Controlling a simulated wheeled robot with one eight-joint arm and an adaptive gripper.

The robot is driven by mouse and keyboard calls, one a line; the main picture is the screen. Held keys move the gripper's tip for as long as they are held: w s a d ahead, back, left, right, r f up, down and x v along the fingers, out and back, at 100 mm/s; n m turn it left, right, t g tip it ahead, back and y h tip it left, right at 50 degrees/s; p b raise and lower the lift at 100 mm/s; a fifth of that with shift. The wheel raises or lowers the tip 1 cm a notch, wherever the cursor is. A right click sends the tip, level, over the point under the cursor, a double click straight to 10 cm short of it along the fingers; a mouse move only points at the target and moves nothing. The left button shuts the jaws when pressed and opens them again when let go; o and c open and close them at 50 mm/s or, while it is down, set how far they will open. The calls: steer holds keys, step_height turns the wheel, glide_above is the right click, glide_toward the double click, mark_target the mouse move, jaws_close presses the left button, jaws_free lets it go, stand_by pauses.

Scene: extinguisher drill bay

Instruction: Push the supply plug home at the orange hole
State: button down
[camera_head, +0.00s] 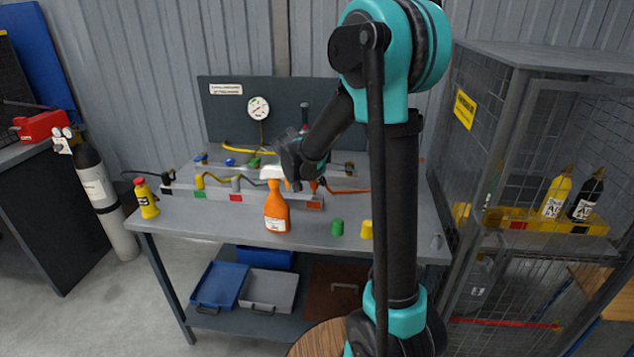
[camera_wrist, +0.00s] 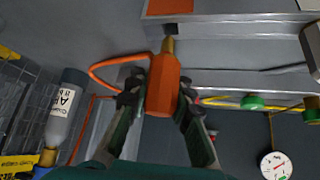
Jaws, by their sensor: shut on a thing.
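My gripper (camera_wrist: 163,95) is shut on the orange supply plug (camera_wrist: 163,84), an orange body with a brass tip. An orange hose (camera_wrist: 105,64) runs off beside it. The brass tip points at the grey rail (camera_wrist: 230,28) that bears an orange patch (camera_wrist: 170,6); a dark spot beside the tip may be the hole. I cannot tell whether the tip is in it or just above. In the head view my gripper (camera_head: 302,170) is over the right end of the rail, above the orange patch (camera_head: 313,206), with the orange plug (camera_head: 314,186) partly showing below.
An orange bottle (camera_head: 277,210) stands in front of the rail. A green cap (camera_head: 337,228) and a yellow cap (camera_head: 366,231) lie to its right. Yellow (camera_head: 199,181) and grey (camera_head: 236,184) plugs stand along the rail. A gauge (camera_head: 259,108) hangs behind.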

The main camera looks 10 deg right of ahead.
steer(key=shift+f, duration=0.6)
steer(key=shift+f, duration=0.35)
steer(key=shift+f, duration=0.55)
stand_by(0.8)
steer(key=shift+s+d+f, duration=0.1)
steer(key=shift+s+f, duration=0.15)
steer(key=shift+f, duration=0.2)
stand_by(0.3)
